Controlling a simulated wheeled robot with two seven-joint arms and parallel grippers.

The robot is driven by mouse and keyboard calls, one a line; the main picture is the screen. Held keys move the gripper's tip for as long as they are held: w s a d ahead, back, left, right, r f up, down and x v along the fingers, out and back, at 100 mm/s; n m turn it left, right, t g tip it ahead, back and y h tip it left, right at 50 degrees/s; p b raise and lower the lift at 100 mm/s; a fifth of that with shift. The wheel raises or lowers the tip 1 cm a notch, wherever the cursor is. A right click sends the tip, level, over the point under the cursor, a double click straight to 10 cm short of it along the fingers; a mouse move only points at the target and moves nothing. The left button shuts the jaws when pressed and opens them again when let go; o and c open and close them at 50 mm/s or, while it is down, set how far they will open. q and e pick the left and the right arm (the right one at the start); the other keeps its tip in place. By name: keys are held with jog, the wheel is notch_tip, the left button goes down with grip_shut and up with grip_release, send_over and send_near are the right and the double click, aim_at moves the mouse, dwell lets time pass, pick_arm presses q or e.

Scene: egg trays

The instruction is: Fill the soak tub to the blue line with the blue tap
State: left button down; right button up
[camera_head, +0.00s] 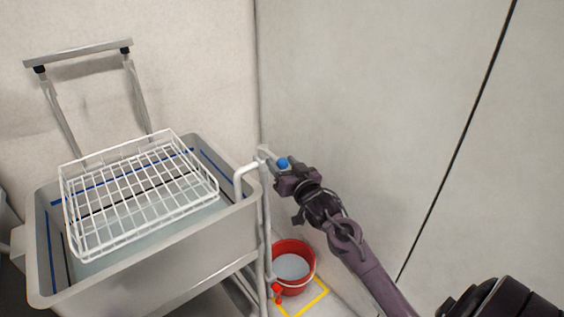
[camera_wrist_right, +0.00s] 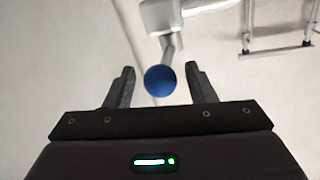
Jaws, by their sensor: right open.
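The grey soak tub (camera_head: 165,248) stands at the left in the head view, with a blue line (camera_head: 210,166) and a black line on its inner walls. Pale liquid shows in it below the rack; its exact level against the blue line is hard to tell. The blue tap knob (camera_head: 283,162) sits on a pipe with a white spout (camera_head: 243,178) over the tub's right rim. My right gripper (camera_head: 284,174) is at the knob. In the wrist view the blue knob (camera_wrist_right: 160,81) is between the open fingers, with gaps on both sides. My left gripper is not visible.
A white wire rack (camera_head: 140,190) rests across the tub. A red bucket (camera_head: 292,268) with pale contents stands on the floor by a yellow outline (camera_head: 310,302). A small red knob (camera_head: 277,290) is low on the pipe. Walls close the back and right.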

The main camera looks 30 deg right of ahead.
jog(key=shift+w, duration=0.2)
grip_shut()
dwell(0.3)
